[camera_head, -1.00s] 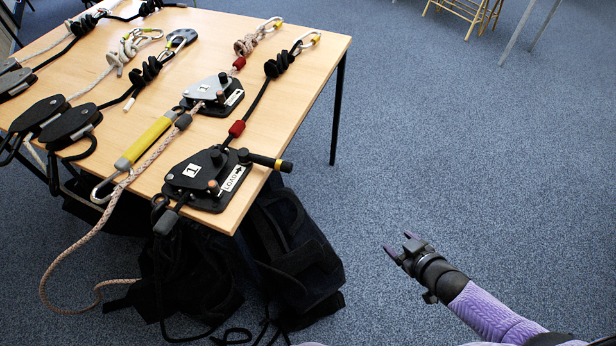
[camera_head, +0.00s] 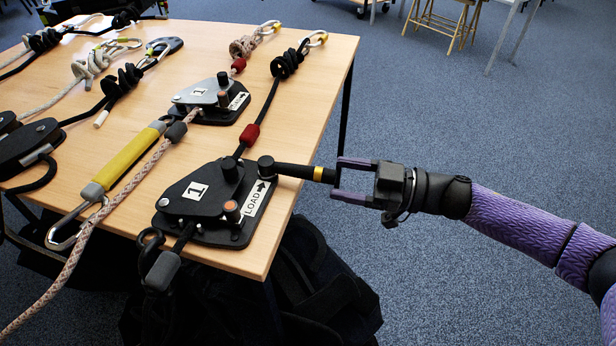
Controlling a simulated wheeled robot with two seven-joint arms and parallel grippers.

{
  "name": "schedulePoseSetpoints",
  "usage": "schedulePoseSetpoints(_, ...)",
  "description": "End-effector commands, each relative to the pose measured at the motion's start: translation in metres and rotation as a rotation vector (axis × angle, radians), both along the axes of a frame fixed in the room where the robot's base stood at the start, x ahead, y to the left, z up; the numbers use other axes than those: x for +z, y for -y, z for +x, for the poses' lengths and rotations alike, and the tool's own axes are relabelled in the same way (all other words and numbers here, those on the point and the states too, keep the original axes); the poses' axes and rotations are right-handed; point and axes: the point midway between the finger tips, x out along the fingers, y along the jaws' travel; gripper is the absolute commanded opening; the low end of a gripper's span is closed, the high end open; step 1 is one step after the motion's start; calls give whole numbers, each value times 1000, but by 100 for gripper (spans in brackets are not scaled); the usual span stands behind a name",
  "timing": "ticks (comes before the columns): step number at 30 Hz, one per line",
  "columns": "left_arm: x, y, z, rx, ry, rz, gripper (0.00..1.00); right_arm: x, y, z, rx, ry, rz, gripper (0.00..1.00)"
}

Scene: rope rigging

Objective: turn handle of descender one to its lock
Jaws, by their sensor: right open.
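A black descender (camera_head: 215,200) with a white "1" label and a "LOAD" arrow plate lies at the table's near right corner. Its black handle (camera_head: 293,170) with a yellow band sticks out to the right past the table edge. My right gripper (camera_head: 338,179) is open, its two purple fingers pointing left. The handle's end lies at the mouth of the gripper, between the fingertips in the picture; I cannot tell whether they touch it. A second, grey descender (camera_head: 207,97), also labelled "1", lies farther back. My left gripper is not in view.
The wooden table (camera_head: 300,110) carries ropes, knots, carabiners and black pulleys (camera_head: 28,145) at left. A yellow sleeve (camera_head: 124,158) lies left of the near descender. Black bags (camera_head: 320,290) are under the table. The carpet at right is clear.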

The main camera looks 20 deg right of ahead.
Motion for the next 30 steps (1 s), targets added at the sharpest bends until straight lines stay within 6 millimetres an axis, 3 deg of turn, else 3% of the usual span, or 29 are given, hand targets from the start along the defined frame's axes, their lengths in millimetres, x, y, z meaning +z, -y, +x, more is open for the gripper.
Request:
schedulePoseSetpoints(6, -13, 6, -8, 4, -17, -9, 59, -3, -36, 22, -1, 0, 2, 71)
schedulePoseSetpoints(16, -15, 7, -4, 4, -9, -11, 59, 0, -43, 26, -3, 0, 0, 71)
schedulePoseSetpoints(26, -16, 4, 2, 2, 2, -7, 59, -1, -43, 26, -3, 0, 0, 4)
schedulePoseSetpoints(30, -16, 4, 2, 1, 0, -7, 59, -1, -43, 26, -3, 0, 0, 0)
